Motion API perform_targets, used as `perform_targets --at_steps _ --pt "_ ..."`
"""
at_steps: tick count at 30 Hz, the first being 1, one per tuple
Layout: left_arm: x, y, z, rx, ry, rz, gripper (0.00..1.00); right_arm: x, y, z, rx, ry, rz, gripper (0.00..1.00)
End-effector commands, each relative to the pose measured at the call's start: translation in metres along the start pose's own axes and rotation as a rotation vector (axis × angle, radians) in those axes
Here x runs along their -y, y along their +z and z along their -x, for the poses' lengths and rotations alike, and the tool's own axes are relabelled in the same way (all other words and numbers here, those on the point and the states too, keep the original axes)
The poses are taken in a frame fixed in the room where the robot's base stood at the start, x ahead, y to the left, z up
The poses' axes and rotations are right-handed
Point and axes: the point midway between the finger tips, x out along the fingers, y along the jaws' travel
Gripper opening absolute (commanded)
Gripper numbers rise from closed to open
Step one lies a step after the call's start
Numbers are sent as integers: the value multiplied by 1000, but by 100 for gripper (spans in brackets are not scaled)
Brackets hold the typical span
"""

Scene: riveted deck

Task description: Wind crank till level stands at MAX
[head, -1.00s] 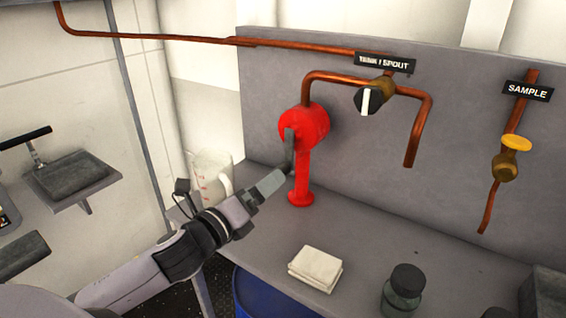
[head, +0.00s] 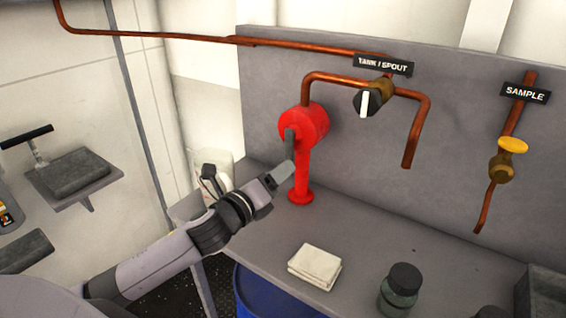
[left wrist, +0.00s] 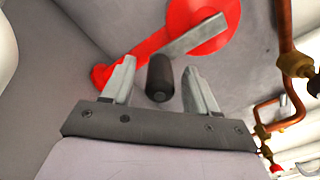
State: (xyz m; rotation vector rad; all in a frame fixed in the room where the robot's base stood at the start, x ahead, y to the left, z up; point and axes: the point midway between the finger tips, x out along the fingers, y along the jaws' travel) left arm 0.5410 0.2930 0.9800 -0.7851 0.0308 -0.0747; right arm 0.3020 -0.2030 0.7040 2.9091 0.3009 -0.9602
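The red pump (head: 302,170) stands upright on the bench against the grey panel. Its crank shows best in the left wrist view: a flat grey crank arm (left wrist: 195,36) ending in a black handle (left wrist: 160,76). My left gripper (head: 285,168) is at the crank. In the left wrist view its two fingers are spread on either side of the black handle, with a gap on both sides. A clear jug (head: 226,163) with a white handle stands behind my left gripper and is largely hidden. No level or MAX mark is readable. My right gripper is out of view.
A folded white cloth (head: 315,266) and a dark-lidded jar (head: 401,287) rest on the bench. Copper pipes carry a black-knobbed spout valve (head: 368,101) and a yellow-knobbed sample valve (head: 508,158). A blue drum (head: 260,292) is below. The bench's right middle is clear.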

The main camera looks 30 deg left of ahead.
Motion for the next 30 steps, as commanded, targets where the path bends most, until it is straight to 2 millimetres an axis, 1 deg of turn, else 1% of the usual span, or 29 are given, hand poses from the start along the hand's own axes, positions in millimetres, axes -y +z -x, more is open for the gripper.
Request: perform_targets --at_steps 1,2,3,4,10,18,21,24,27,30 --pt "0 0 0 0 0 0 41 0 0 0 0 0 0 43" --pt "0 0 0 0 0 0 32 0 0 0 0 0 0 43" --pt "0 0 0 0 0 0 19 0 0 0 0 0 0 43" --pt "0 0 0 0 0 0 9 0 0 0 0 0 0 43" --pt "-1 3 0 0 1 -2 10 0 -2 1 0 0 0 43" --pt "-14 34 0 3 1 -4 10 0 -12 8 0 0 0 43" --pt "-17 40 0 3 0 -3 10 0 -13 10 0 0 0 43" --pt "-19 43 0 3 -3 -2 10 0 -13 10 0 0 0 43" --pt "-17 47 0 3 -3 -1 10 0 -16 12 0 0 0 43" --pt "-14 56 0 3 -2 -2 10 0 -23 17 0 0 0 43"
